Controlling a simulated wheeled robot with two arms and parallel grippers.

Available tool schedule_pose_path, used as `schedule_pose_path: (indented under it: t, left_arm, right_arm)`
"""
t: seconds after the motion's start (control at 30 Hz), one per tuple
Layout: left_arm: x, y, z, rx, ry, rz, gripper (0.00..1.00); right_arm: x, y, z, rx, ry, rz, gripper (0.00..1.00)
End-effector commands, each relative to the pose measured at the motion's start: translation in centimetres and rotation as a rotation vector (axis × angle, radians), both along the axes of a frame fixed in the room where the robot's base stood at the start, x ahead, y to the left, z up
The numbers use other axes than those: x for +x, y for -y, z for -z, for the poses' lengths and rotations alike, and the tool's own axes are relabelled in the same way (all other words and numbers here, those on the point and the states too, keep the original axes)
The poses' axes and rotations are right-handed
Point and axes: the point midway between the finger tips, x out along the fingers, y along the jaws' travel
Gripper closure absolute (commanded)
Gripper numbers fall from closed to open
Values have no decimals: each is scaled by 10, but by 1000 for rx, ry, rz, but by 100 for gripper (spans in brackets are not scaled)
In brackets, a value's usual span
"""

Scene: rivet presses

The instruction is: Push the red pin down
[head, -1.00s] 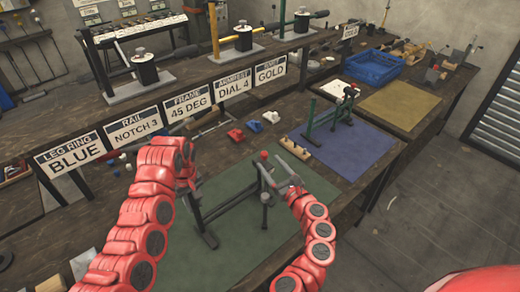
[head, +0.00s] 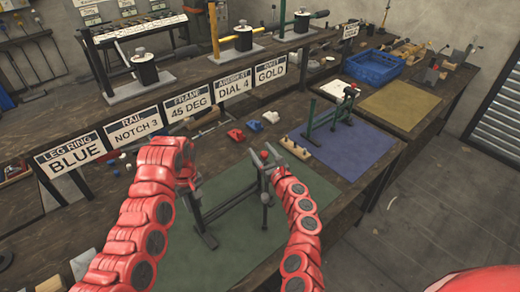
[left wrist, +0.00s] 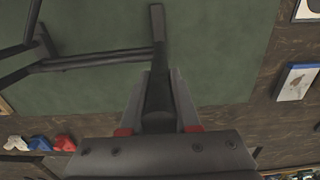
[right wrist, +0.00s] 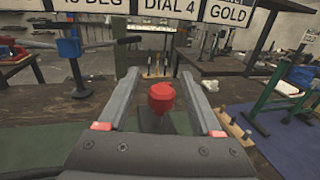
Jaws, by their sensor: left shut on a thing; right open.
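The red pin (head: 264,154) is a small red knob at the top of the dark frame (head: 228,206), which stands on the green mat (head: 215,262). In the right wrist view the red pin (right wrist: 161,97) shows between the two fingers of my right gripper (right wrist: 162,88). These fingers are open, apart from the pin on both sides; I cannot tell their height over it. My left gripper (head: 189,187) is shut on a dark bar of the frame at its left end. In the left wrist view the bar (left wrist: 157,50) runs out from between the fingers.
A blue mat (head: 355,150) with a green-legged frame (head: 332,118) lies to the right. A wooden block with pegs (head: 295,149) lies at its near edge. Red, blue and white parts (head: 254,126) lie behind the green mat. Labelled signs (head: 188,106) line the raised shelf.

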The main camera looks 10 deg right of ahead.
Motion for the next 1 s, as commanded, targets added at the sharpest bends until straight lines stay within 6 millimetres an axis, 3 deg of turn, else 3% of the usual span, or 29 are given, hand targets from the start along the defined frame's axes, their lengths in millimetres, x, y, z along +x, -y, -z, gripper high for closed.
schedule_pose_path:
  t: [0.2,0.57,0.9,0.93,1.0]
  left_arm:
    - [0,0,0,-1,0,0,100]
    - [0,0,0,0,1,0,100]
    - [0,0,0,-1,0,0,100]
    - [0,0,0,-1,0,0,100]
    - [0,0,0,-1,0,0,100]
  right_arm:
    - [13,-3,1,-2,-4,0,34]
    - [15,-2,2,-1,-5,4,34]
    - [15,-2,2,-1,-5,3,95]
    - [15,-2,2,-1,-5,3,100]
    - [15,-2,2,-1,-5,3,100]
